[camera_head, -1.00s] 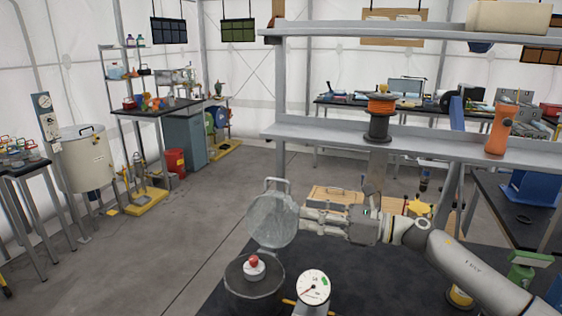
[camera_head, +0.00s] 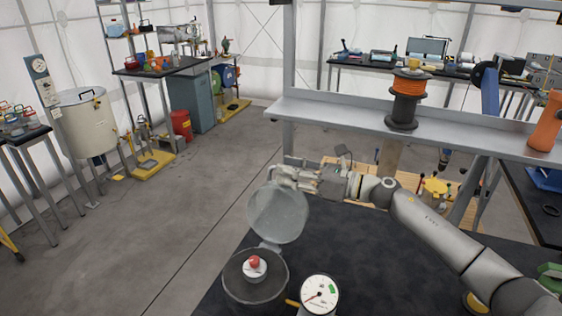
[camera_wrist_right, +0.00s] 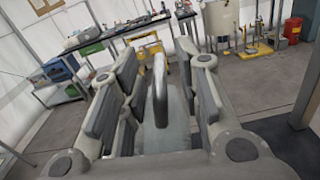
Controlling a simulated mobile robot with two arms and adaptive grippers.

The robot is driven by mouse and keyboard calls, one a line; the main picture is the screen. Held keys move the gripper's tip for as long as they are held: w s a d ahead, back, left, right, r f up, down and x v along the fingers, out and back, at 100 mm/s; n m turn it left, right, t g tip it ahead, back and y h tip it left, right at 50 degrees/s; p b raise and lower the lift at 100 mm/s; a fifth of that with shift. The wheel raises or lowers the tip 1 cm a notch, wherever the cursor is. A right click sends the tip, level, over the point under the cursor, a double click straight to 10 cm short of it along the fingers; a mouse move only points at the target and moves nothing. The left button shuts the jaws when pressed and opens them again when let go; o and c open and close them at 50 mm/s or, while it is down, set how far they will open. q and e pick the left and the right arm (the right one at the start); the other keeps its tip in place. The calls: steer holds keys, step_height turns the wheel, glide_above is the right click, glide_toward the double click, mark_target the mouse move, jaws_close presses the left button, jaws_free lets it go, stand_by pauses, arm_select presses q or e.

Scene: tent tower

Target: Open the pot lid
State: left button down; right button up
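The pot (camera_head: 232,292) stands at the dark table's front left. Its round grey lid (camera_head: 278,214) is tilted up, nearly upright, and joined to the rim at the back. A pale piece with a red knob (camera_head: 254,264) shows at the pot's opening. My right gripper (camera_head: 290,176) is at the lid's top edge. In the right wrist view the metal lid handle (camera_wrist_right: 160,88) stands between the fingers of this gripper (camera_wrist_right: 157,95), with gaps seen on both sides. My left gripper is not in view.
A dial gauge (camera_head: 319,294) stands right of the pot. A shelf (camera_head: 330,112) with an orange spool (camera_head: 407,87) crosses behind my right arm. The dark table top (camera_head: 370,260) is clear in its middle. Open floor lies to the left.

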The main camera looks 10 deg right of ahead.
steer(key=shift+p+x, duration=0.3)
steer(key=shift+x, duration=1)
steer(key=shift+c, duration=0.5)
jaws_close()
